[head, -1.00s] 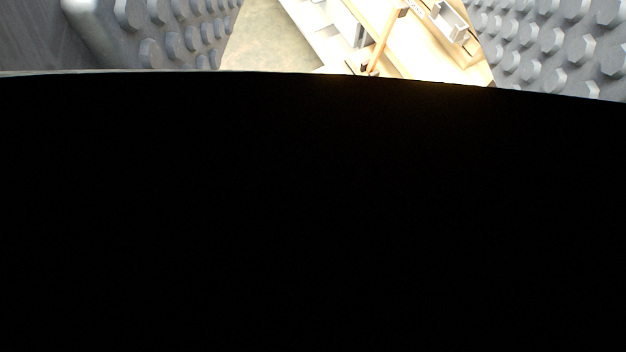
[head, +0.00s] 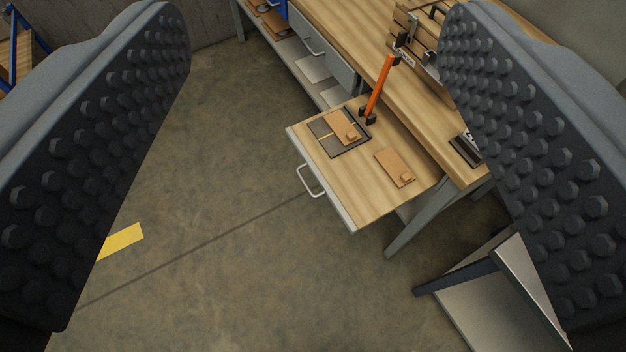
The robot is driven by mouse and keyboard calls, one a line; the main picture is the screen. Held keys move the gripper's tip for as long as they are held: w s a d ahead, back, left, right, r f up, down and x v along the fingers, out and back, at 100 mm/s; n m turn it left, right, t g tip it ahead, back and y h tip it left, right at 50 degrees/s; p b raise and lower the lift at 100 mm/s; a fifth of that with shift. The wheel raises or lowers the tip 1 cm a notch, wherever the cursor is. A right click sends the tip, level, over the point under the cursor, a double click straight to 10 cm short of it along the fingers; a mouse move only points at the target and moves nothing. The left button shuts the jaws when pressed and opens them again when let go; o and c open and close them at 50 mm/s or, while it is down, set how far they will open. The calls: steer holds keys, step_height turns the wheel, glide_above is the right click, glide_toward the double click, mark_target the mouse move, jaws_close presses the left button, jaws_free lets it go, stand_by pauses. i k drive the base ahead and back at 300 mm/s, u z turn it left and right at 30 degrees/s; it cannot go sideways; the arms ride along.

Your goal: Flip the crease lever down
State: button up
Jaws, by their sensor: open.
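The crease lever (head: 379,88) is an orange bar standing up, tilted a little to the right at its top. Its dark pivot (head: 368,116) sits at the back edge of a dark creasing board (head: 349,150) on the wooden shelf (head: 345,195). A brown card piece (head: 343,127) lies on the board. My gripper (head: 315,45) is open and empty, its two studded fingers wide apart at the left and right of the picture. The lever shows between them, well beyond and below the fingers, touching neither.
A second brown card piece (head: 395,167) lies on the shelf. The wooden workbench (head: 420,110) runs behind it, with a small rack (head: 418,42) and a dark block (head: 464,150). A handle (head: 311,180) sticks out in front. Open floor (head: 220,180) lies to the left.

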mark_target(393, 60)
steer(key=u, duration=0.05)
steer(key=k, duration=0.65)
steer(key=z, duration=0.5)
steer(key=i, duration=1.8)
steer(key=u, duration=0.25)
